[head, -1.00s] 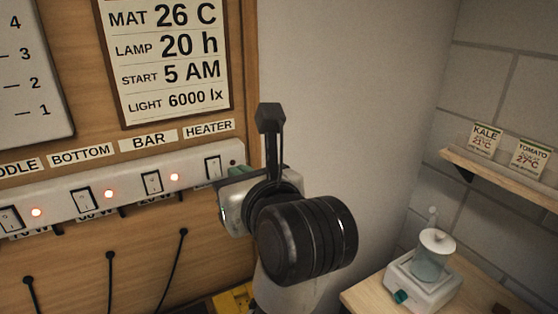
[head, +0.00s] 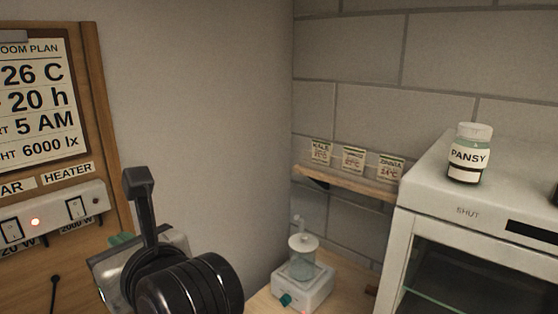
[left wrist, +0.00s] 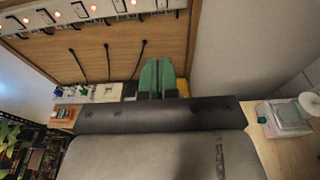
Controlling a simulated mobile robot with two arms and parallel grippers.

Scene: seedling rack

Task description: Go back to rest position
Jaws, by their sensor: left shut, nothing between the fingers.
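My left gripper (head: 120,239) is low at the left of the head view, mostly hidden behind my own wrist. In the left wrist view its green fingers (left wrist: 157,78) are together with nothing between them. It is to the right of and below the white switch strip (head: 50,221), apart from the HEATER switch (head: 75,208). The small lamp beside that switch looks dark, while the lamp by the BAR switch glows red. My right gripper is in neither view.
A small white device with a clear jar (head: 303,285) stands on a wooden bench. Seed packets stand on a wall shelf (head: 345,184). A PANSY jar (head: 469,155) sits on a white cabinet (head: 420,190) at the right. The plain wall between panel and shelf is bare.

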